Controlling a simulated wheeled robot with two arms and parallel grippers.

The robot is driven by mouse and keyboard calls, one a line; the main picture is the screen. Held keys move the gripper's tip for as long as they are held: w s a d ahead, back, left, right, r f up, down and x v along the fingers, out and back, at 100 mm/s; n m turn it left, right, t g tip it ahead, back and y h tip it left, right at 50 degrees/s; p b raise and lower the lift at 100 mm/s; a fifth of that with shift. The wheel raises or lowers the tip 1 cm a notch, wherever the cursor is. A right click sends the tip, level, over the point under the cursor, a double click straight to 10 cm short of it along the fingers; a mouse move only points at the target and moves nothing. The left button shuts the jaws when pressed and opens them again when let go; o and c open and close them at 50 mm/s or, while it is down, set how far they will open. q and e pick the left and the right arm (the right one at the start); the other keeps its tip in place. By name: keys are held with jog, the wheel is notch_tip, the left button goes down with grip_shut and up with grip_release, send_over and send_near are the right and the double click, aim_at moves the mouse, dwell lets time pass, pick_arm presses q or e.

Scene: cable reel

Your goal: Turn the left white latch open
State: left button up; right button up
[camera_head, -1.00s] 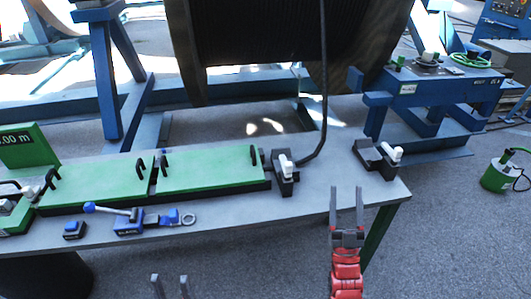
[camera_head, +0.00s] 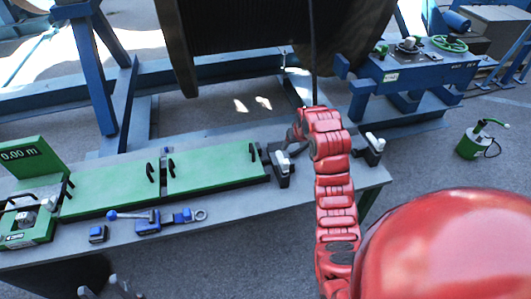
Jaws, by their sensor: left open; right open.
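The left white latch (camera_head: 283,161) sits on a black block (camera_head: 283,179) on the grey bench, just right of the green covers. My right gripper (camera_head: 291,146) is open close above and right of this latch. Its grey fingers are small and partly behind my red arm, so I cannot tell whether they touch the latch. The right white latch (camera_head: 375,142) is on another black block (camera_head: 367,155), to the right of my arm. My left gripper (camera_head: 100,289) is open and empty at the bottom left, in front of the bench.
Two green covers (camera_head: 110,189) with black handles lie on the bench (camera_head: 225,204). A blue-handled tool (camera_head: 150,220) lies in front of them. A black cable (camera_head: 313,60) hangs from the large reel (camera_head: 235,40) and passes behind my arm.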

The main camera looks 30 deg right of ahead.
jog(key=b, duration=0.8)
send_near(286, 161)
jog(key=shift+g, duration=0.3)
jog(key=p+x, duration=0.1)
jog(key=x, duration=0.2)
jog(key=p+x, duration=0.2)
jog(key=x, duration=0.1)
jog(key=p+x, duration=0.2)
jog(key=x, duration=0.1)
jog(key=shift+w, duration=0.35)
jog(key=shift+w+f, duration=0.15)
jog(key=shift+f, duration=0.45)
grip_shut()
